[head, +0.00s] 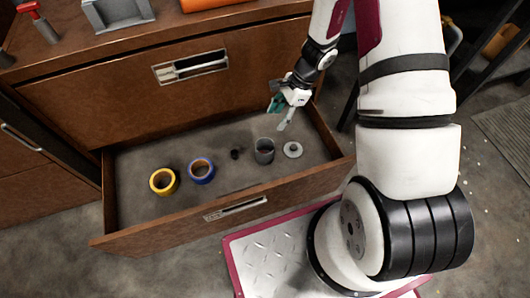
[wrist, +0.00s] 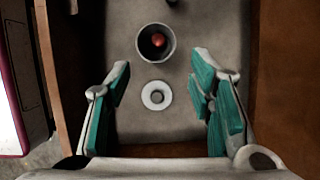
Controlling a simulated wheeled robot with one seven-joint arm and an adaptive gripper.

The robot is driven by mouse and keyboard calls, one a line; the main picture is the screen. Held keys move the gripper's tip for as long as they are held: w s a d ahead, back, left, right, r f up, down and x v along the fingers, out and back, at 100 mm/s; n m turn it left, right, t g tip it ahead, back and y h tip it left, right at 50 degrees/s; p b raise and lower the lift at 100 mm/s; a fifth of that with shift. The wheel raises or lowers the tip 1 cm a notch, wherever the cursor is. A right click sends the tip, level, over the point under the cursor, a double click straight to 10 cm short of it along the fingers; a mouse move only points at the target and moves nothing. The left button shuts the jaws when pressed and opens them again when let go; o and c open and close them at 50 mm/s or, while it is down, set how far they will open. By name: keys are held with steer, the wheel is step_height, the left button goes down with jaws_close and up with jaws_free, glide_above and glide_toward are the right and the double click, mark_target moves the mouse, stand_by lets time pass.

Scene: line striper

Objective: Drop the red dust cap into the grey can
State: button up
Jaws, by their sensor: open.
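The grey can (head: 264,155) stands upright in the open drawer, and its open mouth shows in the wrist view (wrist: 141,50). The red dust cap (wrist: 158,40) lies inside the can, seen through the mouth in the wrist view; in the head view the can wall hides it. My gripper (head: 281,113) is open and empty above the back right part of the drawer. In the wrist view its teal-padded fingers (wrist: 161,75) are spread wide, with the can's mouth beyond their tips. Nothing is between the fingers but a view of the drawer floor and a pale round lid (wrist: 148,97).
The drawer (head: 140,240) also holds a yellow tape roll (head: 155,187), a blue tape roll (head: 193,178) and a small dark piece (head: 235,152) left of the can. The lid lies right of the can. The drawer walls stand around them; the drawer's left front floor is clear.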

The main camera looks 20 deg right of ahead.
steer(key=shift+v, duration=2.4)
steer(key=shift+r, duration=0.1)
